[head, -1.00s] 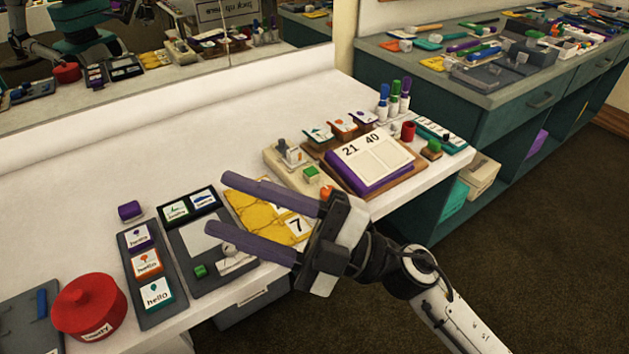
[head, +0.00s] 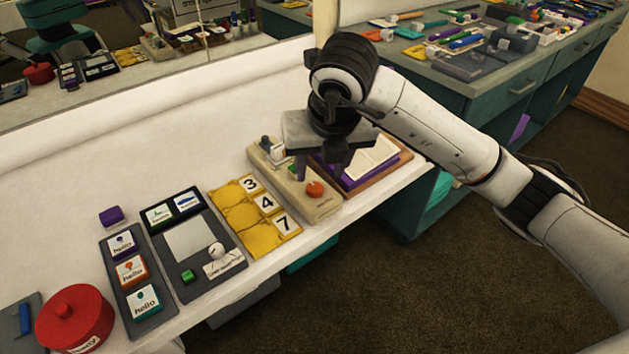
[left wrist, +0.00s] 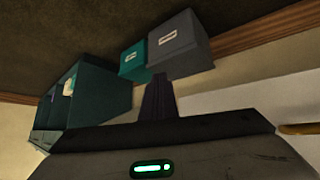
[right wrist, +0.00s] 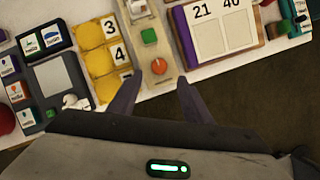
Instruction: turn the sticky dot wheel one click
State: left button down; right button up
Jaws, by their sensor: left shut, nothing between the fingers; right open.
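A round orange knob (head: 315,189), apparently the sticky dot wheel, sits at the near end of a beige board (head: 322,208). In the right wrist view the orange knob (right wrist: 158,66) shows a mark on its face, with a green block (right wrist: 149,36) behind it. My right gripper (head: 314,172) points down over the board, open and empty. In the right wrist view its fingertips (right wrist: 155,84) lie to either side of the knob's line, and the knob shows just beyond them; I see no contact. My left gripper (left wrist: 158,78) is shut and empty, away from the table.
Yellow number tiles (head: 258,227) lie left of the board. A purple calendar stand (right wrist: 191,46) is close on its right. A grey panel with a white knob (head: 216,250) and a red pot (head: 72,322) stand further left. The table's front edge is near.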

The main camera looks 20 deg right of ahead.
aim_at(315, 187)
jog(key=x, duration=0.7)
jog(key=shift+f, duration=0.15)
jog(key=c, duration=1.1)
jog(key=shift+o, duration=0.2)
